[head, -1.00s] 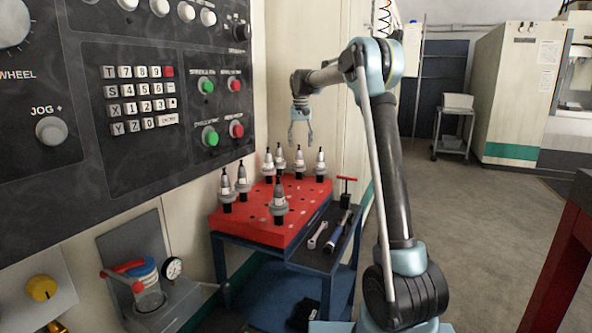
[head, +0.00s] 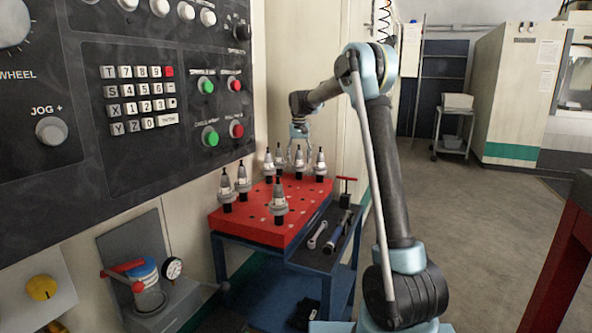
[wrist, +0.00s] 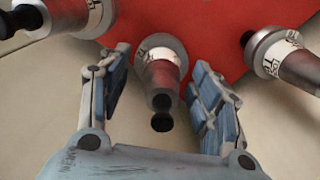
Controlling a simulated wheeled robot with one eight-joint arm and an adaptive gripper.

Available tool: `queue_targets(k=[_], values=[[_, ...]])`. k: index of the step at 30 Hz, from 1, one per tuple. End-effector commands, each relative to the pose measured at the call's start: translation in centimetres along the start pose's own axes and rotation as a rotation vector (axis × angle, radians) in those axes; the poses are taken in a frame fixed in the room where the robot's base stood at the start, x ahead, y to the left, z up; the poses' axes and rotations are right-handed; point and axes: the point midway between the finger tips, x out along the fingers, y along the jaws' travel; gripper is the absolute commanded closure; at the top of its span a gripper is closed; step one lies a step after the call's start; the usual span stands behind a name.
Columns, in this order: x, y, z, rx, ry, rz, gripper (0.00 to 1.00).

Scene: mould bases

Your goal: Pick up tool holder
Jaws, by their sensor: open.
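Several grey-and-black tool holders stand upright on a red rack top. My gripper (head: 299,143) is open above the far part of the rack, over one tool holder (head: 299,166). In the wrist view, that tool holder (wrist: 160,72) sits between the two spread fingers of my gripper (wrist: 161,62), with a gap on both sides. Its dark narrow end points toward the palm. Another tool holder (wrist: 285,60) is outside the right finger, and one more (wrist: 62,14) is outside the left finger.
The red rack top (head: 255,228) has empty holes and sits on a blue cart. Nearer holders (head: 279,206) stand at its front. A wrench (head: 318,235) and a red T-handled tool (head: 346,192) are on the side shelf. A control panel (head: 140,60) is close on the left.

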Motion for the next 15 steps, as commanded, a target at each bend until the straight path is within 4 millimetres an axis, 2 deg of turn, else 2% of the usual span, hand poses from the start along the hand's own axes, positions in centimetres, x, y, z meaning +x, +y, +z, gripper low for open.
queue_targets(k=[1,6,9,15], values=[[-0.01,0.00,0.00,0.000,0.000,0.000,0.42],[-0.01,0.00,-0.01,0.000,0.000,0.000,0.80],[-0.02,0.01,-0.01,0.000,0.000,0.000,1.00],[-0.10,0.02,0.03,0.000,0.000,0.000,1.00]])
